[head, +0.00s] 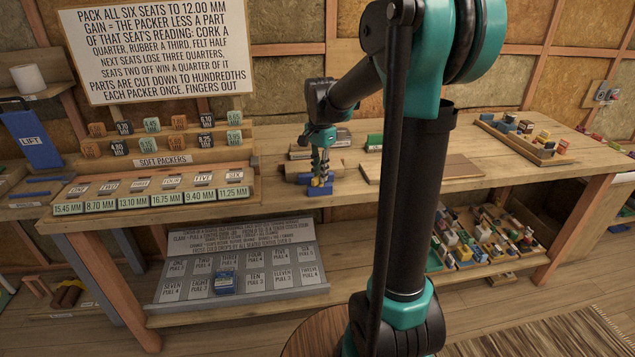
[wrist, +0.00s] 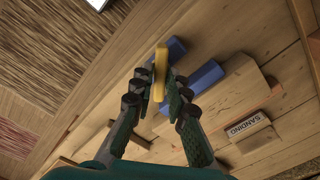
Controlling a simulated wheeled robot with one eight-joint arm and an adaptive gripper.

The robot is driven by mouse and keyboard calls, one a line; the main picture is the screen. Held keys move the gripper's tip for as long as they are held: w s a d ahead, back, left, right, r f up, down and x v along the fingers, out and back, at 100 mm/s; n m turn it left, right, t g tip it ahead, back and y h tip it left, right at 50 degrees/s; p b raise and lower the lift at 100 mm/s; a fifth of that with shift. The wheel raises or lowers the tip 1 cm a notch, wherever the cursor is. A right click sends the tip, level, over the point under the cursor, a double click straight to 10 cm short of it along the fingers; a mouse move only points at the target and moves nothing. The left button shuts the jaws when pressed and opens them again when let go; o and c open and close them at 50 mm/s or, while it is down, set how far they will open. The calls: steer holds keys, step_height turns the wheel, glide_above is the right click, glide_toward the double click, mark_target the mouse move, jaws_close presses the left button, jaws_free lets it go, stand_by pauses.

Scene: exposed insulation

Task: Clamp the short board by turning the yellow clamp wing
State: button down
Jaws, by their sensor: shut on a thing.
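My gripper (head: 321,170) points down at the front edge of the workbench. In the wrist view its fingers (wrist: 168,82) are closed on the yellow clamp wing (wrist: 160,68), one on each side. The wing stands upright in that view and is mostly hidden in the head view. The blue clamp (head: 320,189) sits at the bench edge below my fingers. Its blue parts also show in the wrist view (wrist: 205,79), beside a pale wooden board (wrist: 236,92), apparently the short board. I cannot tell how tightly the clamp presses on it.
A small block labelled "SANDING" (wrist: 247,131) lies near the board. A flat board (head: 448,167) lies right of the clamp on the workbench (head: 500,178). A rack of soft packers (head: 165,158) stands left. A tray of small blocks (head: 525,138) is at right.

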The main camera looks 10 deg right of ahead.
steer(key=shift+m, duration=0.8)
steer(key=m, duration=0.4)
steer(key=c, duration=2.3)
jaws_free()
steer(key=shift+m, duration=0.6)
steer(key=o, duration=0.3)
steer(key=m, duration=0.4)
steer(key=shift+m, duration=0.4)
steer(key=shift+o, duration=0.3)
